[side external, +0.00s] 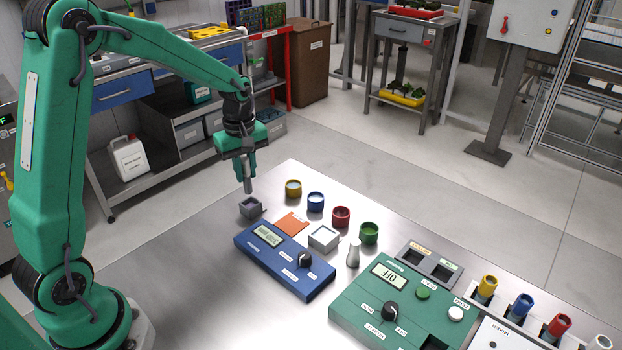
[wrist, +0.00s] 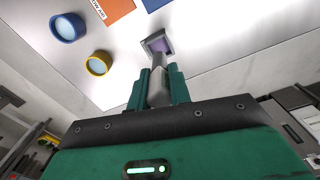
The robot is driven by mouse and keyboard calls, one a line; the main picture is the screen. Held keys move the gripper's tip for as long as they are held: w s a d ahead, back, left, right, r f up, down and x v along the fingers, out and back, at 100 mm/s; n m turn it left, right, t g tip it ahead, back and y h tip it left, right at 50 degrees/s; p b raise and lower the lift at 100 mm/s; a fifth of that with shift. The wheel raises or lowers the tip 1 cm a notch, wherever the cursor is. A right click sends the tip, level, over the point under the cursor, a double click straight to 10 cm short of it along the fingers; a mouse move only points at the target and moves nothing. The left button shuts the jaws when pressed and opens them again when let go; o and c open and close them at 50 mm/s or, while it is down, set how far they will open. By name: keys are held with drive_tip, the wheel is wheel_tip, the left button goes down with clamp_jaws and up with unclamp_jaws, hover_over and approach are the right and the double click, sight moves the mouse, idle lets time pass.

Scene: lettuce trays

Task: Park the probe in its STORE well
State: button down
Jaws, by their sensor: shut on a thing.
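My gripper (side external: 245,163) is shut on the grey probe (side external: 248,185), which hangs close to upright. In the wrist view the probe (wrist: 158,85) sits between the two green fingers. Its lower tip is over or at a small grey square pot (side external: 251,211) with a purple inside; I cannot tell whether it is within the rim. The pot (wrist: 149,46) also shows in the wrist view. A dark block with two square wells (side external: 402,254) stands behind the green meter; its small labels are too small to read here.
A blue meter (side external: 262,262) and a green meter (side external: 359,310) lie on the steel table. Round yellow (side external: 293,194), blue (side external: 315,207), red (side external: 340,220) and green (side external: 368,237) pots line the far edge. A white square pot and a pale bottle (side external: 353,258) stand between.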

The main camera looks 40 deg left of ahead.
sight(248, 189)
drive_tip(key=shift+f, duration=1.35)
drive_tip(key=shift+f, duration=1.85)
idle(0.4)
drive_tip(key=c, duration=1.2)
unclamp_jaws()
drive_tip(key=shift+r, duration=0.15)
drive_tip(key=shift+r, duration=3.6)
drive_tip(key=shift+r, duration=4.5)
